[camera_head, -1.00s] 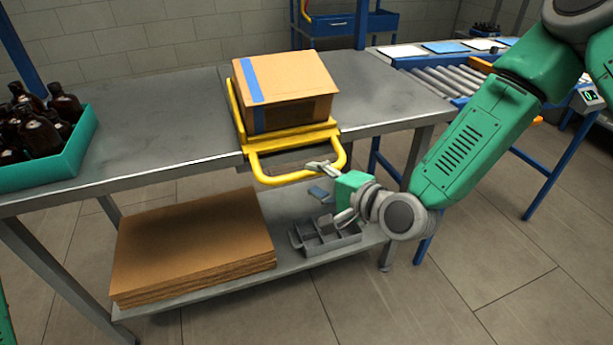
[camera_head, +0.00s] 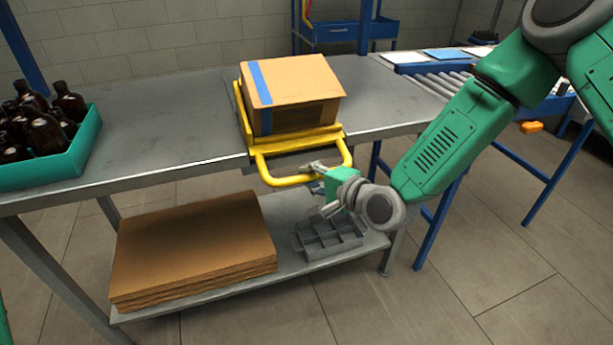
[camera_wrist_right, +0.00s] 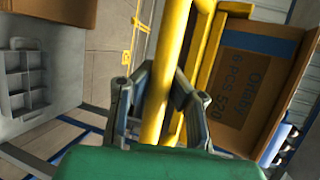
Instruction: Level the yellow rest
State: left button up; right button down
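The yellow rest (camera_head: 295,140) is a yellow frame on the grey table, with a cardboard box (camera_head: 295,85) with blue tape on it. Its looped handle (camera_head: 272,181) juts past the table's front edge. My right gripper (camera_head: 314,190) is at the handle's front right part. Its fingers look spread, one above and one below the bar. In the right wrist view the yellow bar (camera_wrist_right: 163,85) passes between the fingers (camera_wrist_right: 164,90); firm contact cannot be made out. My left gripper is not in view.
A teal crate (camera_head: 75,152) of brown bottles (camera_head: 45,130) stands at the table's left. On the lower shelf lie a cardboard stack (camera_head: 195,245) and a grey divided tray (camera_head: 330,240). A roller conveyor (camera_head: 445,85) stands behind my right arm. The table between crate and rest is clear.

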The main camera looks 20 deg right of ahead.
jog(key=shift+s, duration=0.2)
jog(key=r+g+p, duration=0.1)
jog(key=p, duration=0.1)
jog(key=g+p, duration=0.1)
jog(key=p, duration=0.2)
jog(key=shift+s+r+m, duration=0.25)
jog(key=shift+r+m, duration=0.05)
jog(key=shift+r, duration=0.05)
jog(key=shift+r+g+p, duration=0.2)
jog(key=shift+g+p, duration=0.1)
jog(key=shift+p, duration=0.25)
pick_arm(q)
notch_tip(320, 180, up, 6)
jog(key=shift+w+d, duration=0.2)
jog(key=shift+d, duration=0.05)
pick_arm(e)
jog(key=shift+d, duration=0.15)
jog(key=shift+w, duration=0.1)
